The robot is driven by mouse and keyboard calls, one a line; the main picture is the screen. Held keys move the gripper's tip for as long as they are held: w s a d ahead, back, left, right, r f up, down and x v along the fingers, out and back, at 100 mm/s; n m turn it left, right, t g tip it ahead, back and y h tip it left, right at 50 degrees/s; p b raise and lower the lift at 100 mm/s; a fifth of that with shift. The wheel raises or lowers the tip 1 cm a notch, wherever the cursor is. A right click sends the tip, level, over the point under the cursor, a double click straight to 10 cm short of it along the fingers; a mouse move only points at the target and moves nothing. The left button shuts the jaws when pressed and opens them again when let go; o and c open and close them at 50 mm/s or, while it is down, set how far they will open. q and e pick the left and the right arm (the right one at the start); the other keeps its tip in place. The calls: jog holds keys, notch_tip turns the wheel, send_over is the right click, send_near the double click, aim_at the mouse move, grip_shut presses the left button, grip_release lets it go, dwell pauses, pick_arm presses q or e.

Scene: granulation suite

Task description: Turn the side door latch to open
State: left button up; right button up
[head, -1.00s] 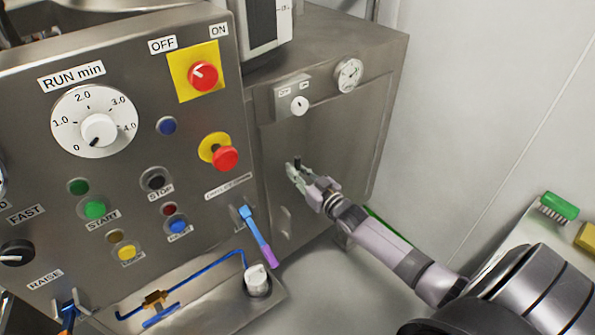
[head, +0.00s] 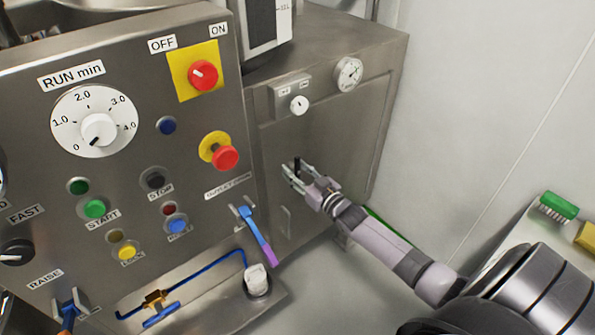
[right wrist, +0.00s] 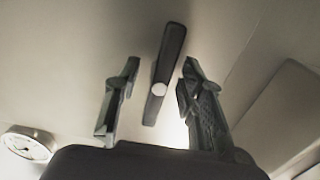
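The side door latch is a dark bar with a pale round hub, on the steel side door (head: 345,125) of the machine. In the right wrist view the latch (right wrist: 164,75) stands nearly upright, slightly tilted, between the two fingers. My right gripper (head: 295,173) is at the latch in the head view, where the dark bar (head: 297,164) shows between the fingertips. In the right wrist view the gripper (right wrist: 155,95) is open, with a gap on each side of the latch. My left gripper is not in view.
A small dial plate (head: 291,98) and a round gauge (head: 348,74) sit above the latch. The control panel (head: 130,185) with knobs and buttons stands to the left. A blue and purple lever (head: 257,236) is below left. A green brush (head: 558,206) lies at the right.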

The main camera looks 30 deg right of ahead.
jog(key=shift+s, duration=0.1)
jog(key=s, duration=1.2)
jog(key=shift+d, duration=0.45)
jog(key=shift+w, duration=0.1)
